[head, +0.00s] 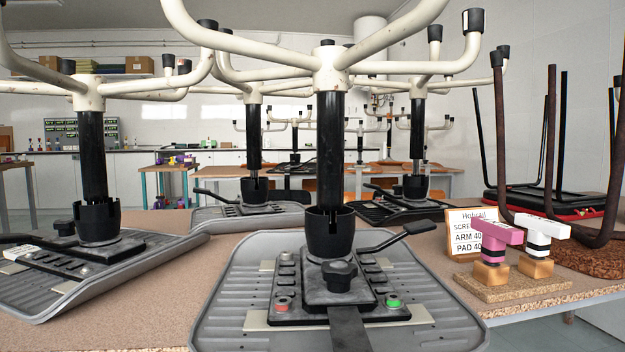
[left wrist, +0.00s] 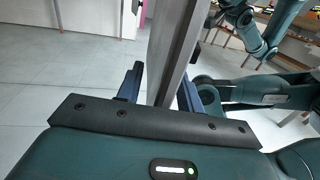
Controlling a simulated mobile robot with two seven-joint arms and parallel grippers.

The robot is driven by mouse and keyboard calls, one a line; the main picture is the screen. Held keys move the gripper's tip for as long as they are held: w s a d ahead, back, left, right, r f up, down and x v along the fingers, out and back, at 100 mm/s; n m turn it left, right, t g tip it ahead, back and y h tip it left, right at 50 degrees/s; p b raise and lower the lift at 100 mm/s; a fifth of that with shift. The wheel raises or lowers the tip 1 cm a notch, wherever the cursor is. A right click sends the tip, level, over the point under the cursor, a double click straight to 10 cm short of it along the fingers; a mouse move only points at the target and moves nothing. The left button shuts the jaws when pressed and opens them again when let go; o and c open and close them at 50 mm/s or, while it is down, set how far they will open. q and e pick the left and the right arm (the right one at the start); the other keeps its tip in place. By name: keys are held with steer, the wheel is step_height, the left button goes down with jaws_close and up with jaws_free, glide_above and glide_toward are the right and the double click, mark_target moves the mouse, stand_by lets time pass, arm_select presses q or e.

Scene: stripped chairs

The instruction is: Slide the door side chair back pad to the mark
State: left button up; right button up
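Upside-down stripped chairs stand in the head view. The nearest has a grey underside shell (head: 240,285), a black column (head: 330,150) and a flat dark back bar (head: 350,330) running down out of the frame. Another upturned chair (head: 120,270) stands at the left. I cannot make out a back pad or mark, nor tell which chair is the door side one. In the left wrist view, my left gripper (left wrist: 160,90) has its blue fingers apart, with a grey bar (left wrist: 172,50) between or just beyond them; a gap shows at the left finger. My right gripper is not visible.
A sign (head: 468,240) stands on the right of the brown table (head: 545,285), near a pink-handled tool (head: 490,240) and a white-handled one (head: 540,238) on a cork base. More upturned chairs (head: 250,210) stand behind. Open floor (left wrist: 50,50) shows in the left wrist view.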

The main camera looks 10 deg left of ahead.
arm_select(q)
steer(key=shift+o, duration=0.8)
steer(key=shift+s+a+b, duration=0.2)
steer(key=shift+a+b, duration=0.3)
steer(key=shift+a, duration=1)
steer(key=shift+s+a+b, duration=0.15)
steer(key=shift+a+b, duration=0.35)
steer(key=shift+a, duration=0.95)
